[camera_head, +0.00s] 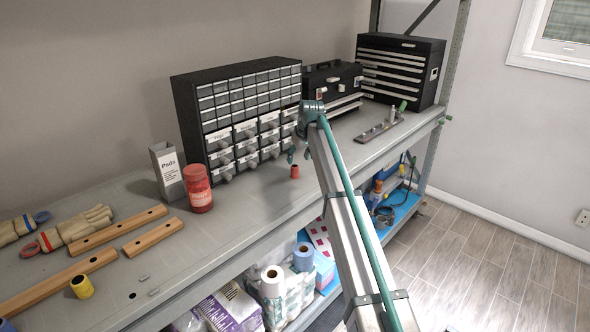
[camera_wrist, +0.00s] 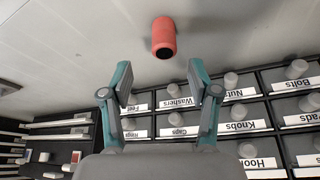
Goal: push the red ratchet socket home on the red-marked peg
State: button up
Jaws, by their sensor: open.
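The red ratchet socket (camera_head: 295,171) stands upright on the grey shelf in front of the small-drawer cabinet. In the wrist view the red socket (camera_wrist: 164,37) lies beyond the fingertips, roughly in line with the gap between them. My gripper (camera_head: 298,154) is open and empty, above and behind the socket in the head view; its two spread fingers (camera_wrist: 159,88) show in the wrist view. A metal rail (camera_head: 372,133) with a few upright parts and a green piece lies on the shelf at right. I cannot make out a red-marked peg on it.
The drawer cabinet (camera_head: 240,117) stands close behind my gripper. A red jar (camera_head: 197,188) and a Pads box (camera_head: 167,171) are to the left. Toolboxes (camera_head: 400,70) stand at the back right. A yellow socket (camera_head: 82,287) and wooden bars (camera_head: 118,229) lie at left.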

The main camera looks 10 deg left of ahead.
aim_at(295, 166)
jog(key=shift+s+a+p+x, duration=0.15)
jog(key=shift+p+x, duration=0.55)
jog(key=shift+x, duration=0.9)
jog(key=shift+s+a+p+x, duration=0.15)
jog(key=shift+p+x, duration=0.55)
jog(key=shift+x, duration=0.9)
jog(key=shift+d, duration=0.1)
grip_shut()
